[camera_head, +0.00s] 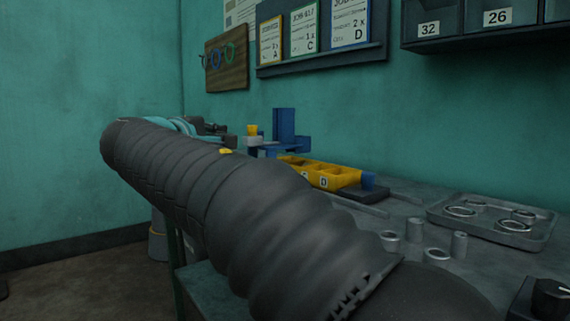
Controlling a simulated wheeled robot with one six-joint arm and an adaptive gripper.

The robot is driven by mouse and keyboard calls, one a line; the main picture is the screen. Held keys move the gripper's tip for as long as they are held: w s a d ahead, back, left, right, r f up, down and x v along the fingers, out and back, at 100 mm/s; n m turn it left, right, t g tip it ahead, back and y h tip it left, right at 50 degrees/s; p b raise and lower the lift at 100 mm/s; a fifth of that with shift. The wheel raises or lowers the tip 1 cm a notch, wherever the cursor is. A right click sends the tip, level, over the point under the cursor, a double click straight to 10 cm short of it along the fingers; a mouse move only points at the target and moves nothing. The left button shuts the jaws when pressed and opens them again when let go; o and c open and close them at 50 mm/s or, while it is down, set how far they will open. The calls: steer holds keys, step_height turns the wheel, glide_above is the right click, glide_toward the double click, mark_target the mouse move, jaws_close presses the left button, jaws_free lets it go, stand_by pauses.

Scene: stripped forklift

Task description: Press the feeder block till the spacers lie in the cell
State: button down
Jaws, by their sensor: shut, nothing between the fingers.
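A blue stand (284,124) with an upright plate stands at the back of the bench. A small yellow block (252,130) sits on a pale grey piece just left of it; I cannot tell if this is the feeder block. A yellow divided tray (335,178) lies in front, with a letter D on one cell. Its cell floors are mostly hidden, and I see no spacers in it. My gripper (232,139) shows small and dark beyond my sleeved arm, left of the yellow block. It is shut and empty; a gap to the block seems to show.
Several grey metal cylinders and rings (459,243) stand on the bench at the front right. A metal tray (540,238) holds several rings. A dark knob box (548,298) is at the lower right corner. Job cards (304,30) and bins (470,22) hang above.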

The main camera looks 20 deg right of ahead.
steer(key=a, duration=0.2)
steer(key=s+a, duration=0.1)
steer(key=a, duration=0.1)
steer(key=shift+s+a, duration=0.2)
steer(key=s+d+p+x, duration=0.1)
steer(key=d+x, duration=0.1)
steer(key=x, duration=1.1)
steer(key=shift+s+p, duration=0.3)
steer(key=shift+s, duration=0.15)
steer(key=shift+d, duration=0.1)
